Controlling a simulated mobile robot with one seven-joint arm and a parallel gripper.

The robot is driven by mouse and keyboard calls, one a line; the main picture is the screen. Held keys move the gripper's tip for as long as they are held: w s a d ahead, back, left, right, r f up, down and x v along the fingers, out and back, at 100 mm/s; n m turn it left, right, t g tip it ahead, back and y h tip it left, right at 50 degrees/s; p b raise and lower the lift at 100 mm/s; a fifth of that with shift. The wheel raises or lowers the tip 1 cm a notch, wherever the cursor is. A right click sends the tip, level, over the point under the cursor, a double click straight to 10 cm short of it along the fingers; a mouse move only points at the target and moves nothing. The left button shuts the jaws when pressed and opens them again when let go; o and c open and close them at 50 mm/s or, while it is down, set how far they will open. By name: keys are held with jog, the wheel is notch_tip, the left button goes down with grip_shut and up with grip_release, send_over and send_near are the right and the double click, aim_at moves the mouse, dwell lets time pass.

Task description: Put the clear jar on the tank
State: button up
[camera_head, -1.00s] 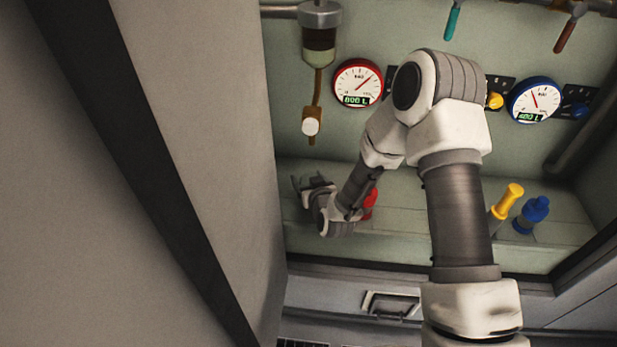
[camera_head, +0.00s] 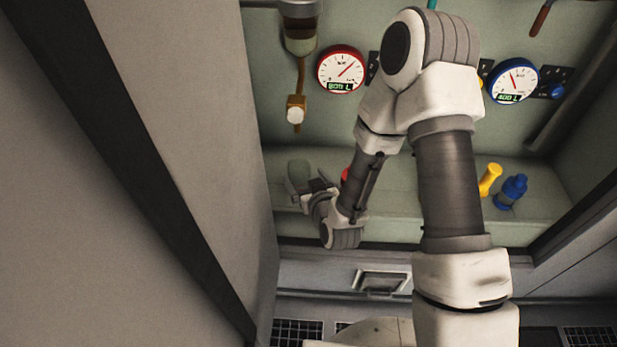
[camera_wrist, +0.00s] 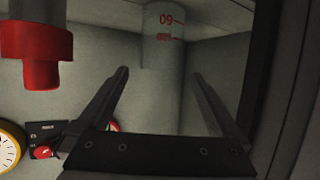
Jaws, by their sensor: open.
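The clear jar (camera_head: 299,173), greyish green and see-through, stands on the shelf at the left, just beyond my gripper (camera_head: 308,190). In the wrist view, a pale cylinder with red markings (camera_wrist: 164,38), apparently this jar seen upside down, lies beyond my open fingers (camera_wrist: 158,75). The fingers are apart and empty, and I see no contact with it. I cannot tell for sure which thing is the tank; a wall-mounted vessel with dark liquid (camera_head: 300,35) hangs above the shelf at the upper left.
A red bottle (camera_head: 345,174) is mostly hidden behind my arm; a red-capped thing (camera_wrist: 35,60) shows in the wrist view. A tall grey panel (camera_head: 190,150) closes the left side.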

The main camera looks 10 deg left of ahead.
jog(key=s+d+r+m+g+h, duration=0.1)
jog(key=d+r+g+h, duration=0.1)
jog(key=d+r, duration=0.55)
jog(key=s+d+r+g+h, duration=0.15)
jog(key=d+r, duration=0.35)
jog(key=r, duration=0.6)
jog(key=s+d+r+m+g+h, duration=0.1)
jog(key=s+d+r, duration=0.3)
jog(key=s, duration=0.5)
jog(key=s+d+r+m+g+h, duration=0.1)
jog(key=s+d+r, duration=0.4)
jog(key=s, duration=0.5)
jog(key=shift+s+r+m+g, duration=0.15)
jog(key=shift+r+m+g, duration=0.4)
jog(key=shift+r+m, duration=0.45)
jog(key=shift+h+p, duration=0.25)
jog(key=shift+p, duration=0.05)
notch_tip(320, 180, up, 25)
jog(key=p, duration=2.4)
jog(key=shift+p, duration=0.35)
